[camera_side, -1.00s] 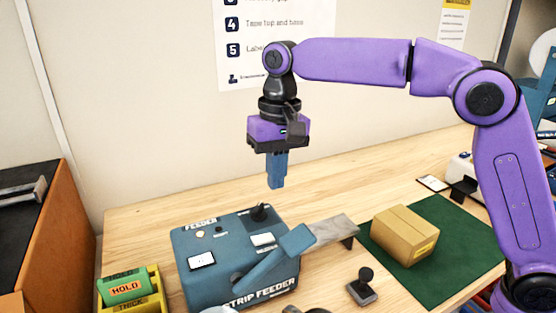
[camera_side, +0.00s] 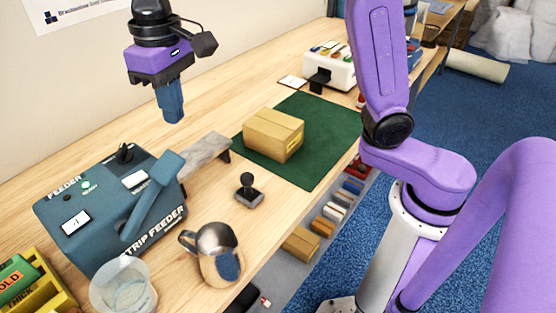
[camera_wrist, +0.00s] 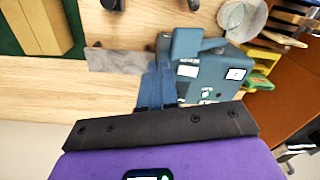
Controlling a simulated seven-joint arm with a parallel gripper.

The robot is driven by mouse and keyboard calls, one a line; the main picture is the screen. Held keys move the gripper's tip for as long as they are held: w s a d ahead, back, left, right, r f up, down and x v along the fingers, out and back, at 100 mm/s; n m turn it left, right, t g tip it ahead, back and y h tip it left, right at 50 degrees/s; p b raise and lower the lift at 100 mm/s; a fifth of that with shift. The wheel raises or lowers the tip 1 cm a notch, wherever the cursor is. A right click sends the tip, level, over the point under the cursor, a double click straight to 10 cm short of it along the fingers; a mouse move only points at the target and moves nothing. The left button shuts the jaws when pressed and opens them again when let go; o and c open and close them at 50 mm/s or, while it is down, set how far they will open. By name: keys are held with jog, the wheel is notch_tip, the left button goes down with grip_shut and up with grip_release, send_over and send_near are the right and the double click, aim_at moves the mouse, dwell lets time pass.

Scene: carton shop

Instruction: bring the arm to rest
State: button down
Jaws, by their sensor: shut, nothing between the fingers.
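My gripper (camera_side: 171,103) hangs pointing down in the side view, its blue fingers together with nothing between them. It is above the back of the wooden bench, clear of everything. The blue strip feeder (camera_side: 85,220) stands below it and to the left, with its lever slanting up to the right. A closed brown carton (camera_side: 273,135) sits on the green mat (camera_side: 318,155) to the right of my gripper. In the wrist view the shut fingers (camera_wrist: 154,85) appear in front of the feeder (camera_wrist: 208,70), and part of the carton (camera_wrist: 45,22) shows at the upper left.
A metal jug (camera_side: 217,255) and a clear beaker (camera_side: 122,287) stand at the bench front. A small black-knobbed stamp (camera_side: 248,191) stands between jug and mat. A yellow tray (camera_side: 40,285) holds a green block at the left. The air around my gripper is free.

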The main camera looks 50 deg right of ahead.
jog(key=s+d+f+n, duration=0.4)
jog(key=s+d+f, duration=0.1)
jog(key=s+d, duration=0.5)
jog(key=s+d+f+n, duration=0.5)
jog(key=s+d, duration=0.5)
jog(key=s, duration=0.3)
jog(key=shift+s+d+f, duration=0.3)
jog(key=shift+d+f, duration=0.1)
jog(key=shift+f, duration=0.2)
